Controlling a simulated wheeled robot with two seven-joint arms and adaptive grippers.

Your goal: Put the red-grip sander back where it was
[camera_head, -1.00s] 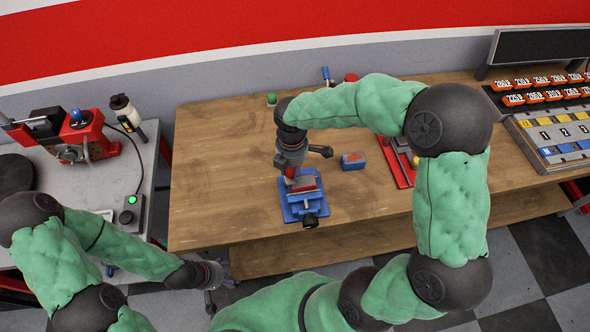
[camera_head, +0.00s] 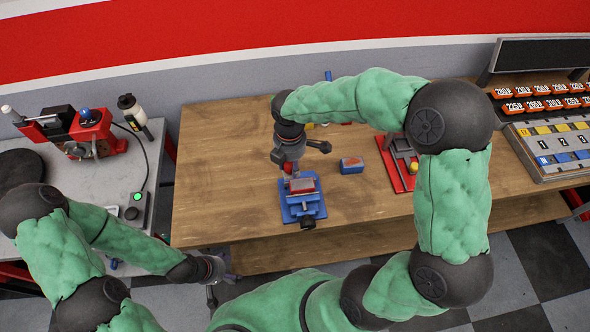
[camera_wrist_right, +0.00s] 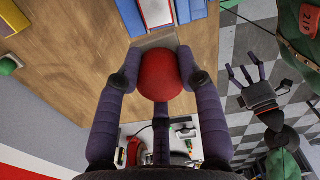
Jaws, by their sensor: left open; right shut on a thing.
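My right gripper (camera_head: 290,166) is shut on the red-grip sander. Its round red grip (camera_wrist_right: 160,75) sits between the fingers in the right wrist view, with a grey plate edge (camera_wrist_right: 158,42) beyond it. In the head view the sander is mostly hidden by the gripper, just behind the blue vise (camera_head: 302,213). The vise holds a block with a reddish top (camera_head: 303,186); the sander looks close to it, but I cannot tell whether they touch. My left gripper (camera_head: 215,283) is open and empty, low beside the wooden bench's front left corner.
A blue block with a reddish top (camera_head: 352,165) lies right of the vise. A red stand (camera_head: 399,178) is farther right, partly behind my right arm. The wooden bench (camera_head: 225,165) is bare left of the vise. A grey side table (camera_head: 120,180) carries red machinery (camera_head: 88,132).

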